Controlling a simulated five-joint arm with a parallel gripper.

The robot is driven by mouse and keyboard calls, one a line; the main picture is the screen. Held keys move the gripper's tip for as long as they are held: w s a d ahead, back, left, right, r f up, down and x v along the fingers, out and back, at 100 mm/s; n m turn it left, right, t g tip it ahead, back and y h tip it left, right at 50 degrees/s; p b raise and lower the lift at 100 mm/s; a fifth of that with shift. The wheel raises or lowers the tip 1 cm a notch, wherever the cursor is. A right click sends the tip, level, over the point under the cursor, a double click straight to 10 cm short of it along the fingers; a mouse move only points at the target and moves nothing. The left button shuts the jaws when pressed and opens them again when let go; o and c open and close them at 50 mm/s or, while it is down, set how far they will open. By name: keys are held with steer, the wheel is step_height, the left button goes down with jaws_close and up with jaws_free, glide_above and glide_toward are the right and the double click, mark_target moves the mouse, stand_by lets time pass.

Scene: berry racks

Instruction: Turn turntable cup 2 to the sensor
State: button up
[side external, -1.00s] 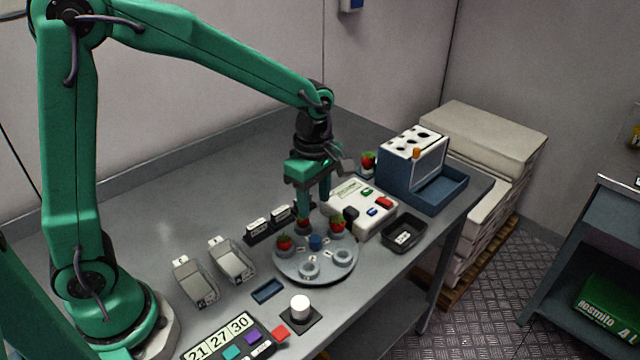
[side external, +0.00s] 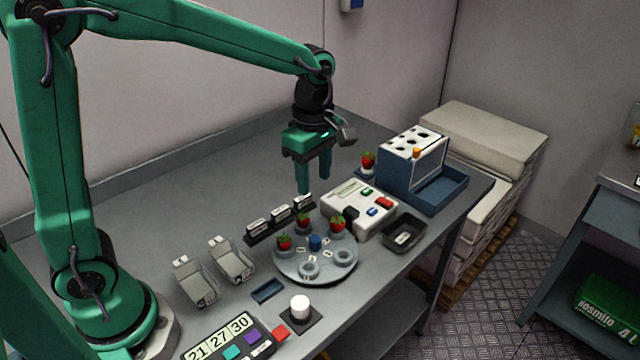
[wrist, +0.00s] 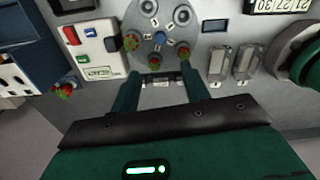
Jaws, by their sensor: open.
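The round grey turntable (side external: 288,268) stands on the bench with a blue hub (side external: 315,242) at its middle. It also shows at the top of the wrist view (wrist: 172,52). Its rim carries several cups with small number labels, too small to read surely. Three hold strawberries (side external: 337,224); two front cups (side external: 309,269) are empty. A small black block (side external: 351,214), possibly the sensor, sits beside the turntable at the white box (side external: 378,220). My gripper (side external: 314,184) is open and empty, above and behind the turntable, touching nothing. In the wrist view its fingers (wrist: 161,82) point toward the turntable.
A black tray (side external: 418,243) and a blue-and-white rack (side external: 397,180) lie to the right. A row of labelled black holders (side external: 257,235) stands behind the turntable. Two grey clips (side external: 232,262), a white knob (side external: 300,310) and a display panel (side external: 225,345) are left and in front.

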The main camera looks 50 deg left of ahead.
steer(key=shift+r, duration=1.15)
steer(key=s+a+r+m+t, duration=0.1)
steer(key=s+a+m+t, duration=0.1)
steer(key=s+m, duration=0.6)
steer(key=s+a+r+m+t, duration=0.2)
steer(key=s+a+m, duration=0.3)
steer(key=s+m, duration=0.3)
steer(key=shift+s+r+m+t, duration=0.15)
steer(key=shift+s+m+t, duration=0.2)
steer(key=shift+m+t, duration=0.95)
steer(key=shift+m+g, duration=0.5)
